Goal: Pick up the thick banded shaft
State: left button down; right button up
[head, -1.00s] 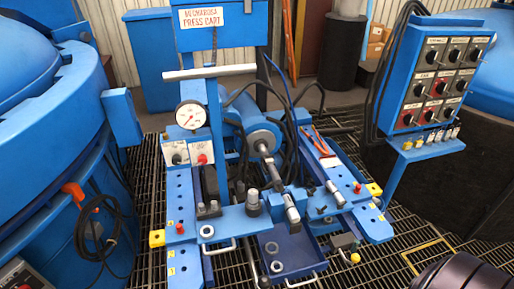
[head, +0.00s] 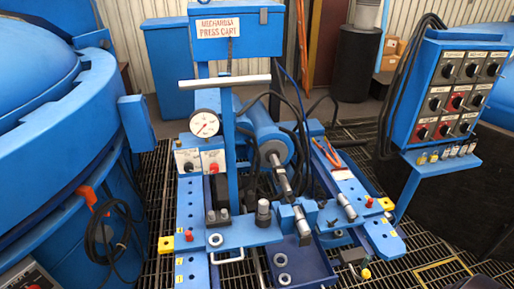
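Several grey metal shafts show on the blue press cart (head: 235,236). One short banded shaft (head: 345,204) lies tilted on the cart's right rail. Another grey shaft (head: 302,220) rests at the blue block in the front middle. A longer stepped rod (head: 283,175) stretches forward from the blue cylinder. I cannot tell for sure from this distance which is the thick banded shaft. Neither of my grippers is in view, and nothing touches these shafts.
A pressure gauge (head: 205,123) and a horizontal bar (head: 217,80) rise over the cart's left side. A large blue vessel (head: 50,130) stands left. A blue switch panel (head: 465,90) stands right. Orange-handled pliers (head: 329,152) lie on the right rail. Grating floor surrounds the cart.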

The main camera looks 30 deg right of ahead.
aim_at(304, 229)
jog(key=z, duration=1.3)
